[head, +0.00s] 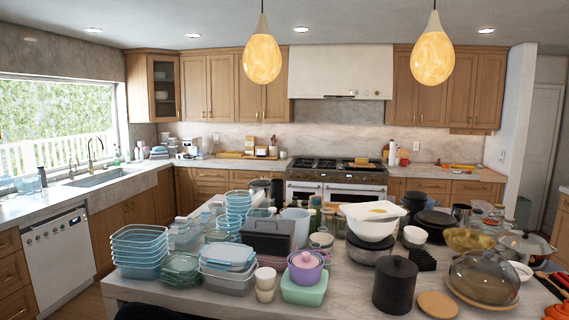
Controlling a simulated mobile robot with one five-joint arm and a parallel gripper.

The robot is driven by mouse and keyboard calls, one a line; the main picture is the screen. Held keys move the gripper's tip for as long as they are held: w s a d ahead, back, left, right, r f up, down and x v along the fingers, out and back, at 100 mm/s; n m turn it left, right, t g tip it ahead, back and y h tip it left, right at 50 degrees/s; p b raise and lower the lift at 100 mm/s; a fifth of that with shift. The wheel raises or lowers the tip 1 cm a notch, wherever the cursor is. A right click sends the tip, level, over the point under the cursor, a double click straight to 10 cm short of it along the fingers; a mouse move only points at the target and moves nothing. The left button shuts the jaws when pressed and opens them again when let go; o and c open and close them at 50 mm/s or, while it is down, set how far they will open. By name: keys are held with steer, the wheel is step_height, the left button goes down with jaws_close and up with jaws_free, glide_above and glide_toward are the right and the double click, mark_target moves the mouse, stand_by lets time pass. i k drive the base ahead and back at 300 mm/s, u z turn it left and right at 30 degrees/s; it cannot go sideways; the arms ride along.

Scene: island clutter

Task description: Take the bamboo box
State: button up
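I cannot single out the bamboo box for certain. Small tan wooden items (262,152) stand on the back counter left of the stove, too small to tell whether one is a box. A flat tan item (362,162) lies on the stove top. On the island, a round wooden board (437,305) lies flat at the front edge, and it is not a box. Clutter on the island hides much of what stands behind it. My gripper is not recognizable in the head view. A dark shape at the bottom edge is too cropped to identify.
The island (335,295) is crowded with stacked blue containers (139,250), a dark lidded box (268,236), white bowls (373,222), a black canister (394,285) and a glass dome (484,276). A dishwasher (57,255) and sink (97,179) are at left.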

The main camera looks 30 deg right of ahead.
mark_target(358, 161)
steer(key=u, duration=1)
steer(key=i, duration=5.5)
steer(key=z, duration=2.45)
steer(key=i, duration=2.8)
